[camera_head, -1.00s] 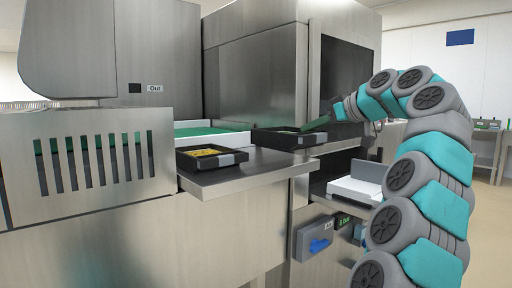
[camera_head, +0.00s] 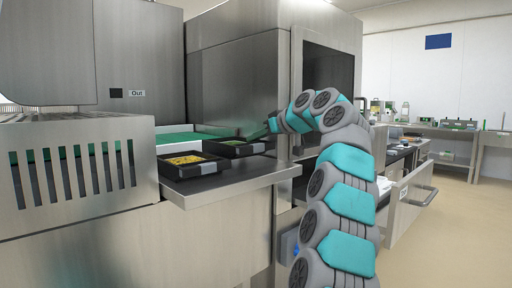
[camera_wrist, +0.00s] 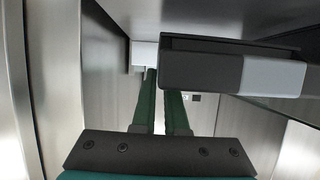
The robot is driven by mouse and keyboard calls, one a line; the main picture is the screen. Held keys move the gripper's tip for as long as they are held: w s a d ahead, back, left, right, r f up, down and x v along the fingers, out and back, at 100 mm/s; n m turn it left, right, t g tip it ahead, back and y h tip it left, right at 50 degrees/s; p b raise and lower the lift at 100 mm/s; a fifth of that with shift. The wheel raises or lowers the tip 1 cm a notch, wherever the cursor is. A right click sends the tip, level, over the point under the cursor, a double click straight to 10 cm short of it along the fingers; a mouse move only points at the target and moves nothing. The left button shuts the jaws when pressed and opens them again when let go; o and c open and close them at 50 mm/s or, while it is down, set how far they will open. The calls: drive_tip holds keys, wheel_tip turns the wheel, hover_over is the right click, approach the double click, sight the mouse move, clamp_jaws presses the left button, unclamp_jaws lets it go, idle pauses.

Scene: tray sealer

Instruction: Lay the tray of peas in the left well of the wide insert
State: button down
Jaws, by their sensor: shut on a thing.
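The black tray with greenish contents (camera_head: 238,155), taken as the tray of peas, is at the right part of the steel shelf, beside a second tray. My gripper (camera_head: 266,131) reaches it from the right and is shut on it. In the wrist view the green fingers (camera_wrist: 163,90) run close together beside the dark tray wall with its pale label (camera_wrist: 272,76); their exact grip is unclear. In the head view I cannot tell whether the tray touches the shelf. I cannot make out the wide insert or its left well.
A black tray with yellow contents (camera_head: 198,172) sits on the steel shelf (camera_head: 225,182) to the left. A green surface with a white rim (camera_head: 180,138) is behind. The steel sealer housing (camera_head: 238,80) stands behind my gripper. An open drawer (camera_head: 408,200) stands at right.

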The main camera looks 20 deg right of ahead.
drive_tip(key=shift+f+b, duration=0.4)
drive_tip(key=shift+f, duration=0.85)
drive_tip(key=shift+f, duration=0.1)
drive_tip(key=c, duration=0.9)
unclamp_jaws()
drive_tip(key=shift+c, duration=0.2)
